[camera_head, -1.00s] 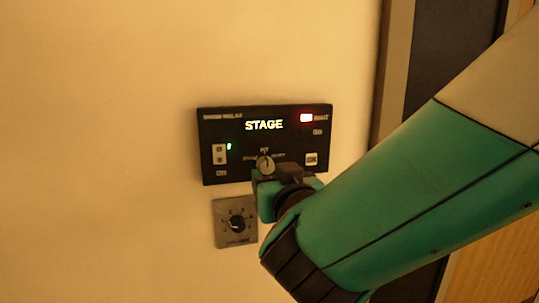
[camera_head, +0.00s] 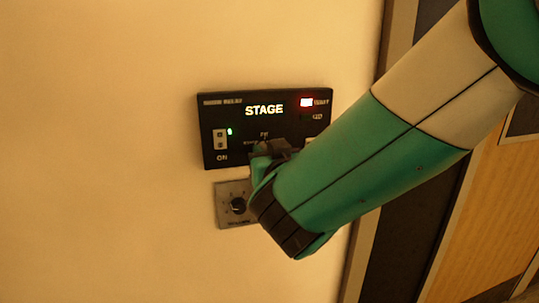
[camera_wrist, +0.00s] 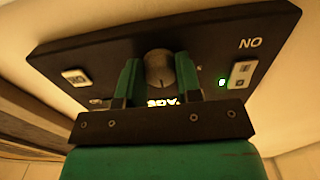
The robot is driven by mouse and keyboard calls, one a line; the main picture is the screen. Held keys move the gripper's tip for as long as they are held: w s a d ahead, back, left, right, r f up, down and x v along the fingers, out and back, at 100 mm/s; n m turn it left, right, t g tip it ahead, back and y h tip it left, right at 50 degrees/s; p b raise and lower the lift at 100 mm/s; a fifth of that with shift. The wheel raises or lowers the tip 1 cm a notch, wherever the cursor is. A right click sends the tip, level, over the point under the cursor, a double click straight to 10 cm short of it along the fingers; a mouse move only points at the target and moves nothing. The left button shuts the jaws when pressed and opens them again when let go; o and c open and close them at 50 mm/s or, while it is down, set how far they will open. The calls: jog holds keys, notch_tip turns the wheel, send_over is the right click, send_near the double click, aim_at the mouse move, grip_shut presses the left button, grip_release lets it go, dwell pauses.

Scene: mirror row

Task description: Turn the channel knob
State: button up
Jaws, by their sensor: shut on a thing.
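The channel knob (camera_wrist: 160,66) is a round metal knob on a black wall panel (camera_head: 213,118); the panel also shows in the wrist view (camera_wrist: 210,42), upside down. The panel's display (camera_head: 264,110) reads "STAGE". My gripper (camera_wrist: 158,70) has one green finger on each side of the knob and is shut on it. In the head view my gripper (camera_head: 268,149) is at the panel's lower middle, and my arm and wrist hide the knob and part of the panel's lower right.
A smaller volume plate (camera_head: 226,215) with a dial is just below. The wall to the left is bare; a dark door-like strip stands right.

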jog(key=shift+n, duration=0.3)
jog(key=n+b, duration=0.1)
jog(key=n, duration=1)
jog(key=shift+d, duration=0.1)
jog(key=shift+n, duration=0.3)
dwell(0.4)
jog(key=o, duration=0.9)
jog(key=shift+o, duration=0.2)
jog(key=shift+r, duration=0.1)
